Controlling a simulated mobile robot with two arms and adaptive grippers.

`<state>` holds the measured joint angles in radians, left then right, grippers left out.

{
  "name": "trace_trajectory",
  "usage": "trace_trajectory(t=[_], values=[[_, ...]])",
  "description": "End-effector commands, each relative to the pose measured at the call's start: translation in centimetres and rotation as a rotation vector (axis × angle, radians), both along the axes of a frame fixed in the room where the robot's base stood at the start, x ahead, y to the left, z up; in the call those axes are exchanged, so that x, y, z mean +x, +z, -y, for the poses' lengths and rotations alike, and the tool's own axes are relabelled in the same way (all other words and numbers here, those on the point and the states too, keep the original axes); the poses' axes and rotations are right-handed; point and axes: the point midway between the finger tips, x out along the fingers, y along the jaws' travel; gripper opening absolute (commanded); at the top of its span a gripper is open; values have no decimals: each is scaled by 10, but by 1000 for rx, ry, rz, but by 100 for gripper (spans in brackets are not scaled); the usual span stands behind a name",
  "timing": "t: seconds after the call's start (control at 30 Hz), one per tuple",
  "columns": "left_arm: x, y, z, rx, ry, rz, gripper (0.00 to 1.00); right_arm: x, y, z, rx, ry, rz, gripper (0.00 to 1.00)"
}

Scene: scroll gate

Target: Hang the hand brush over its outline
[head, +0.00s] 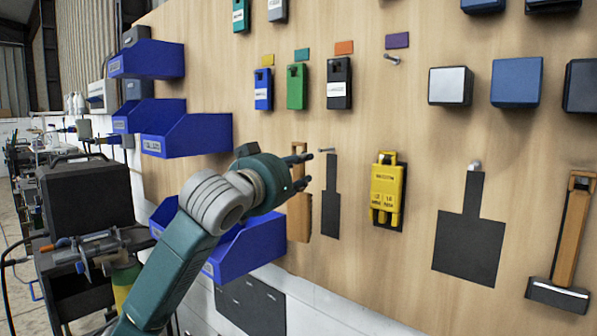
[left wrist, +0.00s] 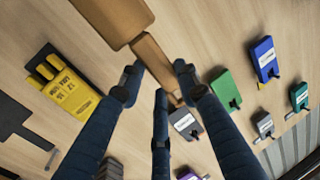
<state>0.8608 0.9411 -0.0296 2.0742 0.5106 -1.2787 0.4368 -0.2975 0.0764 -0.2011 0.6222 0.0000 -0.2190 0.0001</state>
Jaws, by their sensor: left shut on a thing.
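The hand brush (head: 299,218) is light brown wood with a narrow handle and a wider block. It hangs block-down in my left gripper (head: 298,174), in front of the board. In the left wrist view its handle (left wrist: 153,58) lies between the fingers of my left gripper (left wrist: 158,85), which is shut on it. A dark outline (head: 331,205), narrow above and wider below, is just right of the brush. A peg (head: 327,151) sticks out at its top. The brush is beside this outline, not over it. My right gripper is not in view.
A yellow tool (head: 386,191) hangs right of the narrow outline. Farther right are a broad dark outline (head: 470,240) with a peg (head: 474,166) and a wood-handled tool (head: 567,240). Blue bins (head: 248,245) stick out at left. Several coloured cases hang above, including a green one (head: 296,87).

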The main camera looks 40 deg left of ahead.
Motion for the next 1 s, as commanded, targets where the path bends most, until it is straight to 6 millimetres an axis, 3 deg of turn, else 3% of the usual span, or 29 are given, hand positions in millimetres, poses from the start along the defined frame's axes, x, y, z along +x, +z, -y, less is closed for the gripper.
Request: trace_trajectory(t=[1.0], values=[[60, -4, 6, 0, -2, 3, 2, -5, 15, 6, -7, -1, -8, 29]])
